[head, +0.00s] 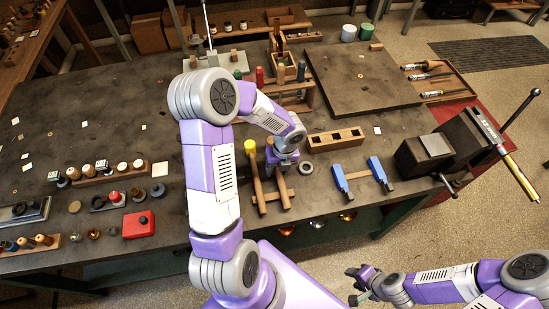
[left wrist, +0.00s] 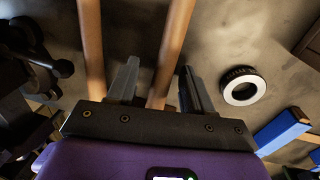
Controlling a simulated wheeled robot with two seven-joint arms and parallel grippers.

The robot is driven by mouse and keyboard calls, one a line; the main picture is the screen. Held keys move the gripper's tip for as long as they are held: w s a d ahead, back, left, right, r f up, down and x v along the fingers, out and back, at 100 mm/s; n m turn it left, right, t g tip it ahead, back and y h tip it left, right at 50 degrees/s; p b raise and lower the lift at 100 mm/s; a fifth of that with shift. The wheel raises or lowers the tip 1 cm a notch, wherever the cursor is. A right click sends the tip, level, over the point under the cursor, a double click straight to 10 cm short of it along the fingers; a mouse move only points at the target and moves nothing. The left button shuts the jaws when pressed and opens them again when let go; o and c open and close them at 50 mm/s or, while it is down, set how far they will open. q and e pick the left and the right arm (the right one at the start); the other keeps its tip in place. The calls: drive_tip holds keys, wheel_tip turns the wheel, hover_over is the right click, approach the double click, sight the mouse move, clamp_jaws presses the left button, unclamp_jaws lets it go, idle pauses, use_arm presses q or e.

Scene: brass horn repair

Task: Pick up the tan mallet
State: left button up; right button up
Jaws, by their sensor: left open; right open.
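Two mallets with wooden handles lie side by side near the front edge of the bench. The left one has a yellow head (head: 250,146). The right one, which I take for the tan mallet (head: 283,190), shows only its handle in the head view; its head is hidden by my left gripper (head: 284,166). In the left wrist view the tan mallet's handle (left wrist: 174,45) runs between the two open fingers of my left gripper (left wrist: 158,75), apparently not clamped. The yellow mallet's handle (left wrist: 91,45) is outside, left of the fingers. My right gripper (head: 362,281) is open and empty, off the bench front.
A dark ring with a pale centre (head: 306,168) lies right of the left gripper. Blue-ended clamps (head: 341,179) are further right, before a wooden block with compartments (head: 336,140). A tool rack (head: 287,88) stands behind. A vise (head: 430,152) is at the bench's right end.

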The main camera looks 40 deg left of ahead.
use_arm(q)
drive_tip(key=shift+w+a+f, duration=0.1)
drive_tip(key=shift+f, duration=0.35)
drive_tip(key=shift+r, duration=0.1)
drive_tip(key=shift+c, duration=0.3)
clamp_jaws()
